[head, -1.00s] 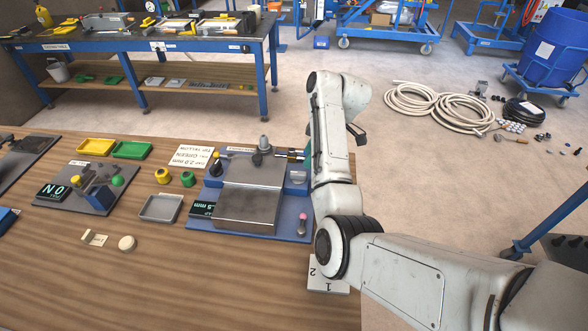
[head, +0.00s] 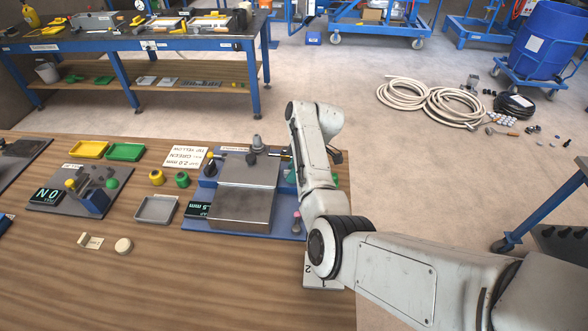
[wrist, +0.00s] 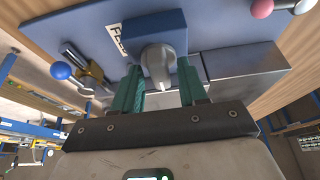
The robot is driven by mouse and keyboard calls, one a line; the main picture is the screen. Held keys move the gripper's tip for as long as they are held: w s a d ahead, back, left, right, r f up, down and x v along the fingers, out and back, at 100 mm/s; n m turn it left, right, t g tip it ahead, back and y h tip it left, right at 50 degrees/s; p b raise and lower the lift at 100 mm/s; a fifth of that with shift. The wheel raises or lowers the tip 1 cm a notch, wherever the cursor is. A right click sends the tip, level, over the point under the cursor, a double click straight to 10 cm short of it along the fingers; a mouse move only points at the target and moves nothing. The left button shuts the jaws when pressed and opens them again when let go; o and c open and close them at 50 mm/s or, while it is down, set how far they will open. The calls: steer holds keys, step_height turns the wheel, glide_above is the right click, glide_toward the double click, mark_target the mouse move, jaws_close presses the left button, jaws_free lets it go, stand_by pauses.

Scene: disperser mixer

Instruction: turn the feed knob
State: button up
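The feed knob (wrist: 158,62) is a rounded grey knob on a blue panel, beside a label reading FEED (wrist: 117,38) in the wrist view. My gripper (wrist: 160,68) has two green fingers, one on each side of the knob. The fingers stand apart, and the right one shows a gap to the knob; whether the left one touches is unclear. In the head view the machine (head: 240,205), blue with a grey metal block, stands on the wooden table. There my arm hides most of the gripper, and I cannot make out the feed knob.
A pink-tipped lever (head: 297,217) stands at the machine's front right, near my arm. A blue ball handle (wrist: 60,70) shows at left in the wrist view. Left of the machine are a grey tray (head: 156,209) and yellow and green rings (head: 157,178).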

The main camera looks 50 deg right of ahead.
steer(key=c, duration=0.4)
